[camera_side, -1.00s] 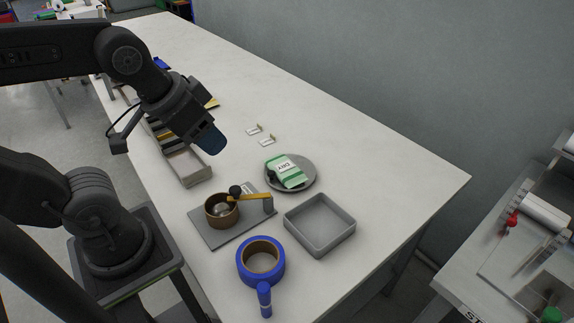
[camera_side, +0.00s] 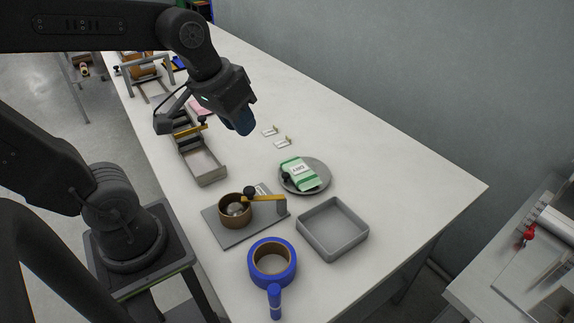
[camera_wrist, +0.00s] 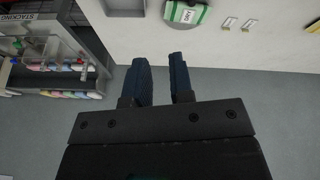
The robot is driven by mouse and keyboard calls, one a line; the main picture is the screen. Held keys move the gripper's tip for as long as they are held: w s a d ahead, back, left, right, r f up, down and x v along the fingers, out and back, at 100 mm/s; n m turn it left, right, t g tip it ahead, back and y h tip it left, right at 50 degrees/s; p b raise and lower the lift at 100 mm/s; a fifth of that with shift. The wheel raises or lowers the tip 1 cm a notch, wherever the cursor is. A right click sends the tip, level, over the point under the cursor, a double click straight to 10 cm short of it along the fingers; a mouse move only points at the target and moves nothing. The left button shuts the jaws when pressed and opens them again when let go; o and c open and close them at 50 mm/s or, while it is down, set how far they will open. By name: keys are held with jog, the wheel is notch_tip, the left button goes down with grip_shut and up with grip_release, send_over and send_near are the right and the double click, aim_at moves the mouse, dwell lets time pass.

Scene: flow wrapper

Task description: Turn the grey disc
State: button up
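The grey disc (camera_side: 322,179) is a flat round plate lying on the white table in the side view, right of the middle. A green and white packet (camera_side: 299,173) lies on it, with a small dark knob at the packet's left edge. The wrist view cuts off the disc (camera_wrist: 204,18) and the packet (camera_wrist: 186,13) at the top edge. My gripper (camera_side: 242,127) is above the table, up and left of the disc in the side view, and apart from it. In the wrist view its two blue fingers (camera_wrist: 158,60) stand apart with nothing between them.
A grey square tray (camera_side: 332,254), a blue tape roll (camera_side: 290,268) and a plate with a brown cup (camera_side: 235,221) are near the disc. Two small white pieces (camera_side: 282,142) lie behind it. A beige tray (camera_side: 216,178) stands left. The table's right side is clear.

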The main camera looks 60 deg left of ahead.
jog(key=w+a+f+n, duration=0.1)
jog(key=w, duration=0.1)
jog(key=w+a+n+g, duration=0.1)
jog(key=w+a+n, duration=0.1)
jog(key=w, duration=0.1)
jog(key=w+a+f+n+g, duration=0.1)
jog(key=w+a+n, duration=0.1)
jog(key=shift+w+a+f+h, duration=0.15)
jog(key=shift+w+f+h, duration=0.15)
jog(key=shift+w+h, duration=0.1)
grip_shut()
jog(key=w+a+f+n+g+h, duration=0.1)
jog(key=w+a+f+n+h, duration=0.1)
jog(key=w+a+f+n, duration=0.4)
jog(key=w+a+f+n+g+h, duration=0.2)
jog(key=a+f+n, duration=0.2)
jog(key=a+f, duration=0.4)
send_near(280, 178)
jog(key=f, duration=0.1)
jog(key=a+f, duration=0.1)
jog(key=f, duration=0.2)
jog(key=shift+w+a, duration=0.15)
jog(key=shift+a, duration=0.1)
jog(key=d, duration=0.3)
jog(key=shift+f, duration=0.3)
jog(key=shift+d, duration=0.6)
